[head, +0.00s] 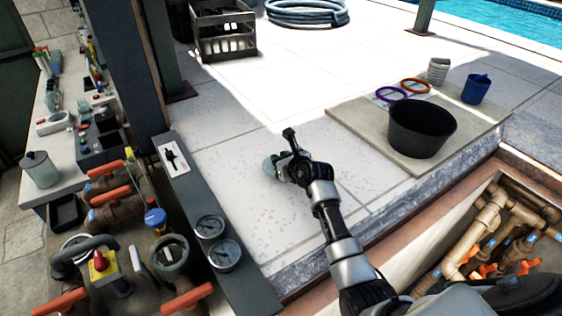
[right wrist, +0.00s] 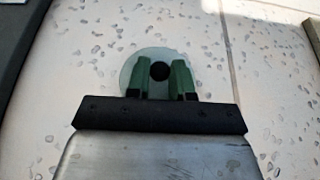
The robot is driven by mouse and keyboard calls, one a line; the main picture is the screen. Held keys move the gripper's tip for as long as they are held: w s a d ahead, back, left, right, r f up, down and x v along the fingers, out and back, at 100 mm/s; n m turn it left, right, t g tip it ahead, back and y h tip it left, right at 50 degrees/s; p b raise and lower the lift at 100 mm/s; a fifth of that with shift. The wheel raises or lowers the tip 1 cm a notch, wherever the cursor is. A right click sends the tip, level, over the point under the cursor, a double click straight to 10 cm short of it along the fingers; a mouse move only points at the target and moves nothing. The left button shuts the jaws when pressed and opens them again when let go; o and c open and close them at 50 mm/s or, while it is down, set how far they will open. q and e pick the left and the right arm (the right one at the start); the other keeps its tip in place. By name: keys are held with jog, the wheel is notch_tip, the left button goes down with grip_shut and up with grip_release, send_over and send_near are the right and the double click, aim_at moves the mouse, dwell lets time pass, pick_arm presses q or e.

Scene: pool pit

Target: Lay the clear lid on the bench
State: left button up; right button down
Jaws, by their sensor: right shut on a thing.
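My right gripper (head: 281,169) reaches onto the pale flecked stone surface (head: 225,185) in the middle of the head view. It is shut on the clear lid (head: 269,166), a round, see-through greenish disc partly hidden by the gripper. In the right wrist view, the green fingers (right wrist: 159,84) stand on either side of the lid's black knob (right wrist: 160,71), and the lid's rim (right wrist: 150,51) shows beyond them. The lid lies flat or nearly so, over the stone; I cannot tell whether it touches. My left gripper is not in view. A narrow worktop (head: 62,152), possibly the bench, runs along the left.
A grey gauge panel (head: 190,196) and pipes with orange handles stand left of the stone. A black bucket (head: 421,128) stands on a beige board (head: 372,141) at right, near two rings and two cups. An open pipe pit (head: 490,235) lies at lower right. Stone around the lid is clear.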

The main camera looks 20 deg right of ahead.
jog(key=shift+f, duration=0.8)
jog(key=shift+f, duration=0.15)
jog(key=c, duration=1)
grip_release()
